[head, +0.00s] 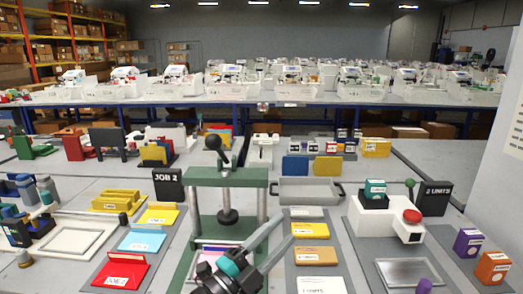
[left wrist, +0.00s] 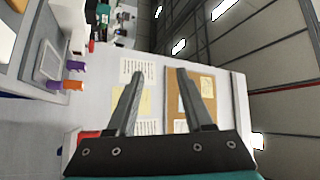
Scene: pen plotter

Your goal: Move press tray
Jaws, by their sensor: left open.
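A grey tray with dark side handles (head: 307,190) lies flat on the table, behind and to the right of the green press. The green press (head: 226,177) stands in the middle with a black ball on its lever; a pink and white item lies low inside it, partly hidden by my arm. My left gripper (head: 286,229) is in front of the press's right side, nearer to me than the tray, and its fingers are apart with nothing between them. The left wrist view also shows the open, empty fingers (left wrist: 160,75). My right gripper is not in view.
Coloured cards (head: 310,229) lie on a grey strip right of the press. A white box with a red button (head: 411,217) and purple (head: 467,243) and orange (head: 492,268) boxes stand farther right. A red stand (head: 121,270) is at left. Blue and yellow bins (head: 326,166) stand behind the tray.

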